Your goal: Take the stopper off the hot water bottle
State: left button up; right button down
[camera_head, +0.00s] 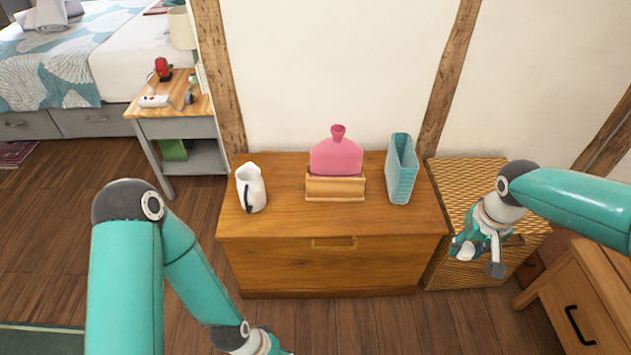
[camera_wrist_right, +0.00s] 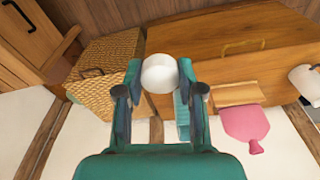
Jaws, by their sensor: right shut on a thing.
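The pink hot water bottle (camera_head: 336,157) stands upright in a wooden holder (camera_head: 335,188) on the wooden chest, its flared neck at the top with nothing seen on it. It also shows in the right wrist view (camera_wrist_right: 245,124). My right gripper (camera_head: 478,259) is over the wicker chest, to the right of the bottle and well apart from it. In the right wrist view its fingers (camera_wrist_right: 160,76) are shut on a white round piece (camera_wrist_right: 160,72), which looks like the stopper. My left gripper (camera_head: 268,346) is partly cut off at the bottom edge; its fingers are not clear.
The wooden chest (camera_head: 270,225) also bears a white jug (camera_head: 251,188) on the left and a teal ribbed container (camera_head: 401,170) on the right. A wicker chest (camera_head: 450,190) stands right of it, and a wooden drawer unit (camera_head: 575,310) is at lower right.

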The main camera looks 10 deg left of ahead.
aim_at(337, 156)
jog(key=u, duration=0.35)
jog(key=i, duration=1.15)
